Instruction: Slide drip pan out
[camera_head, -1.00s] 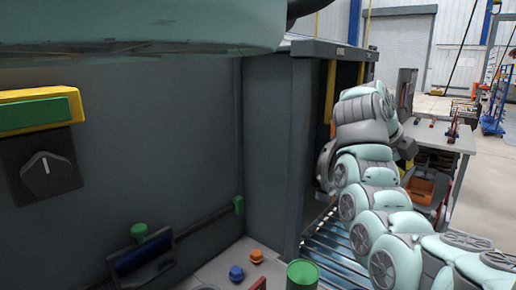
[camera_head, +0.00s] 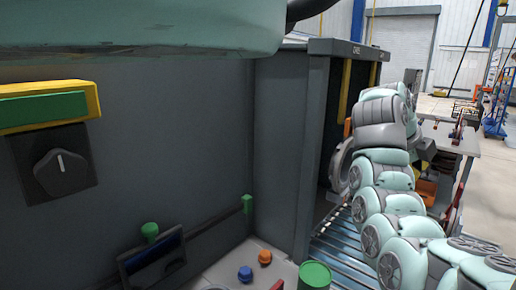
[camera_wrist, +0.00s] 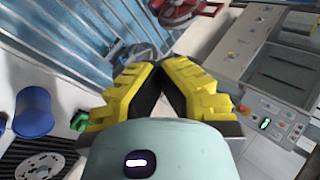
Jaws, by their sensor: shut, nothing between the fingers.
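I cannot pick out a drip pan for certain in either view. My gripper (camera_wrist: 158,66) shows in the wrist view with yellow fingers closed together at the tips and nothing between them. Beyond the fingertips, on the left, lie the blue metal rollers of a conveyor (camera_wrist: 85,35). In the head view my arm stands at the right, in front of the opening of a dark grey cabinet (camera_head: 285,150), above the roller conveyor (camera_head: 345,245). The gripper's fingers cannot be made out there, and the arm covers part of the conveyor and opening.
A black knob (camera_head: 62,172) and a green-and-yellow block (camera_head: 45,107) sit on the cabinet front. A green cylinder (camera_head: 314,275) stands low beside the conveyor. The wrist view shows a blue cylinder (camera_wrist: 33,110), a red wheel-like part (camera_wrist: 182,10) and a grey machine (camera_wrist: 255,50).

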